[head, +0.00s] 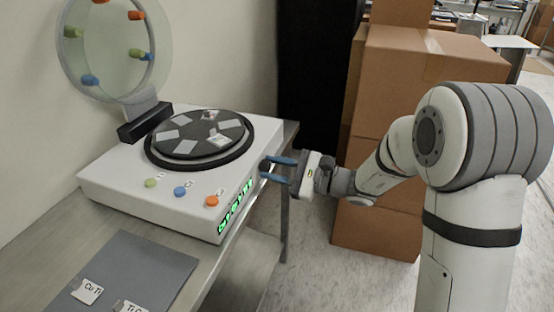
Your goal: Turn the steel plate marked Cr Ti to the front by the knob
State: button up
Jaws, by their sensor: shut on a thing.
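A white machine (150,210) stands on the bench with a round black turntable (190,140) on top. Several small pale steel plates lie in a ring on it, one of them (184,147) toward the front. Their marks are too small to read, so I cannot tell which is Cr Ti. A dark knob (264,165) sits on the machine's right side, mostly hidden by the fingers. My gripper (270,168) reaches in from the right, its blue fingers shut on the knob.
A clear round lid (112,45) with coloured pegs stands open behind. Green, blue and orange buttons (211,201) and a green lit display (236,206) are at the front. A grey mat (140,265) holds cards, one reading Cu Ti (87,291). Cardboard boxes (380,150) stand behind my arm.

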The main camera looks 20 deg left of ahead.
jog(key=shift+r+m+p, duration=0.15)
jog(key=shift+m+p, duration=0.8)
jog(key=shift+m, duration=0.15)
jog(key=o, duration=1)
jog(key=shift+a, duration=0.1)
jog(key=shift+c, duration=0.2)
jog(key=d, duration=0.7)
jog(key=shift+s+d+p, duration=0.3)
jog(key=shift+d+p, duration=0.1)
